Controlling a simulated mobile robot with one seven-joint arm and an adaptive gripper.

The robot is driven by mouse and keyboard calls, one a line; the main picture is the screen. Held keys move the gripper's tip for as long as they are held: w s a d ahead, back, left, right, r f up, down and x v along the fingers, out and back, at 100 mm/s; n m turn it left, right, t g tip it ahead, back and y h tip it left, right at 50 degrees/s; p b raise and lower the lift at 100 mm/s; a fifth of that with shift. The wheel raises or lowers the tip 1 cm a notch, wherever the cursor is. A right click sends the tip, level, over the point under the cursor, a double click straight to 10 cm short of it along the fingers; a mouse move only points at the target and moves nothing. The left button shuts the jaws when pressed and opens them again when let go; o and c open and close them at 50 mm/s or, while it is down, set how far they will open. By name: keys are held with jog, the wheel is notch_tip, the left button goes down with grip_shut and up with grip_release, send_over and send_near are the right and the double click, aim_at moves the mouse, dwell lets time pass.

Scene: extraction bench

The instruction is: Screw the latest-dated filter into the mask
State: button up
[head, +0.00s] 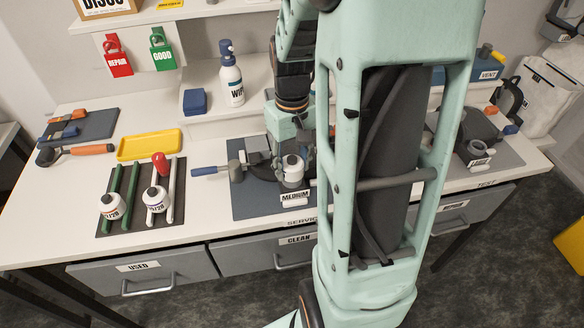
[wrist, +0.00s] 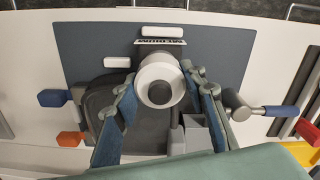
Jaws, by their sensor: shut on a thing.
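My gripper (wrist: 162,96) is shut on a round white filter with a dark centre (wrist: 158,71), with a blue-padded finger on either side of it. In the head view the filter (head: 292,166) stands over the front of the dark mask (head: 258,158), at the MEDIUM label. The mask also shows behind the fingers in the wrist view (wrist: 97,100). I cannot tell whether the filter's thread is engaged, and its date is not readable. Two other white filters, the left one (head: 112,206) and the right one (head: 155,199), sit on rails; their small dates seem to end in 28.
The mask lies on a blue-grey mat (head: 245,208), with a grey-headed, blue-handled tool (head: 212,171) at its left. Another mask (head: 470,122) is at right. My arm hides much of the bench's centre right.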

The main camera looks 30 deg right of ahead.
jog(key=m, duration=0.4)
jog(key=shift+m, duration=0.3)
jog(key=m+p, duration=0.1)
jog(key=m, duration=0.3)
jog(key=shift+m, duration=0.3)
jog(key=m+p, duration=0.1)
jog(key=m, duration=0.3)
jog(key=shift+m, duration=0.4)
jog(key=m+p, duration=0.2)
jog(key=m, duration=0.1)
jog(key=shift+m, duration=1)
jog(key=shift+f, duration=0.1)
jog(key=o, duration=1.4)
jog(key=shift+c, duration=0.2)
